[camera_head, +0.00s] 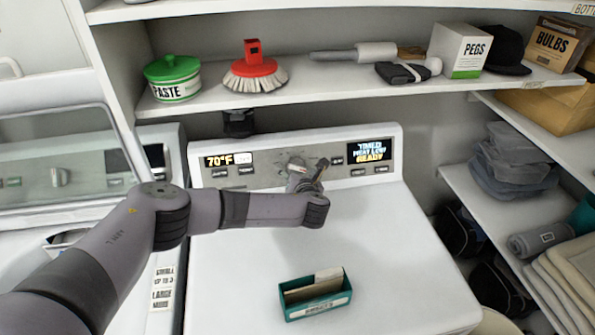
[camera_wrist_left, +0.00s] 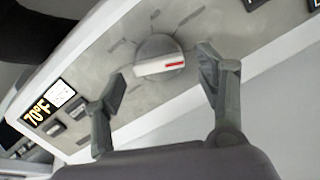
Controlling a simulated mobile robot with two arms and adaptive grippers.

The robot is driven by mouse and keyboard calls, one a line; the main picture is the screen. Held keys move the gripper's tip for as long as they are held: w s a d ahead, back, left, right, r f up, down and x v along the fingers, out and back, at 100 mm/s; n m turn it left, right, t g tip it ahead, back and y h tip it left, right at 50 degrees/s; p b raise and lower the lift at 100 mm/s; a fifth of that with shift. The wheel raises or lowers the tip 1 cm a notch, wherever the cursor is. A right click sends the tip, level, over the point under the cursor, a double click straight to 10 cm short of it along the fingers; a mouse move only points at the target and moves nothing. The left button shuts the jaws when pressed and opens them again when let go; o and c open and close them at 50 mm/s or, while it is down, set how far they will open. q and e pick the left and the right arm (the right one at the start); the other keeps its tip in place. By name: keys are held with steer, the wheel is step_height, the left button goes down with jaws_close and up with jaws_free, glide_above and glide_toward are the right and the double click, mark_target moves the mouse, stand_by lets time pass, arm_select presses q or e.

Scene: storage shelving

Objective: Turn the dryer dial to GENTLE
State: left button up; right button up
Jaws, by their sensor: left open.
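The dryer dial (camera_wrist_left: 160,60) is a round grey knob with a pale bar and a red mark at one end. In the left wrist view it sits on the grey control panel (camera_wrist_left: 196,28), with tick marks around it; no readable GENTLE label shows. My left gripper (camera_wrist_left: 166,84) is open, its two fingers on either side of the dial and apart from it in the picture. In the head view my left gripper (camera_head: 308,172) is in front of the panel's middle and hides the dial. The white dryer (camera_head: 385,235) stands below. My right gripper is not in view.
A teal box (camera_head: 317,307) of cards stands on the dryer top. A shelf above holds a green paste tub (camera_head: 172,78), a red brush (camera_head: 254,72) and a pegs box (camera_head: 458,50). Displays flank the dial: a 70°F one (camera_head: 229,159) and a READY one (camera_head: 370,151).

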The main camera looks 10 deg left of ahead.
arm_select(q)
steer(key=shift+w+a+f, duration=0.15)
steer(key=shift+w+a, duration=0.05)
steer(key=shift+w, duration=0.25)
steer(key=shift+c, duration=0.4)
steer(key=c, duration=1.1)
